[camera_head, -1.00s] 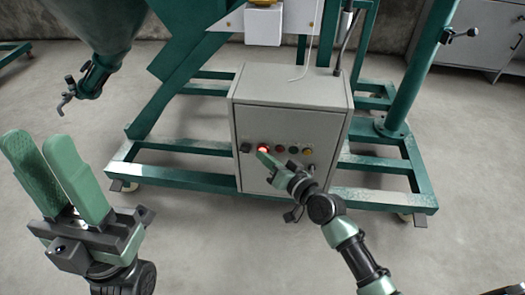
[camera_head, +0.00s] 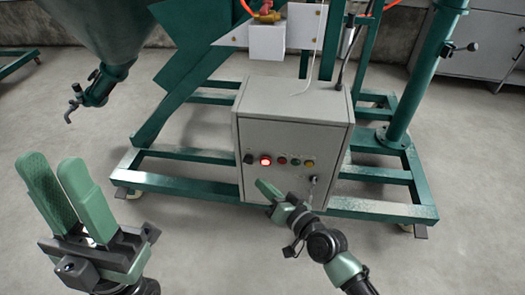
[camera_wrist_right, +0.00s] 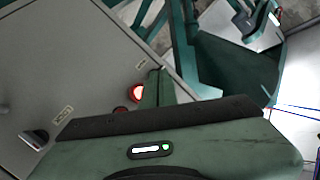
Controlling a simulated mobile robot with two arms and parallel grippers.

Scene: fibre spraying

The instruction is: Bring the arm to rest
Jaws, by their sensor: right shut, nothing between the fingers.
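My right gripper (camera_head: 262,186) is shut and empty, just in front of and below the button row of the grey control box (camera_head: 295,105). Its fingers look apart from the buttons in the head view. A red button (camera_head: 265,160) glows on the box front. It also shows in the right wrist view (camera_wrist_right: 136,92), beyond the green gripper body (camera_wrist_right: 165,145). My left gripper (camera_head: 54,162) points upward at the lower left, with its two green fingers apart and nothing between them.
The box stands on a green steel frame (camera_head: 170,184) with rails near the floor. A dark knob (camera_head: 249,158) and several other buttons sit beside the lit one. A green hopper (camera_head: 100,30) hangs at the upper left. The grey floor (camera_head: 190,245) between my arms is clear.

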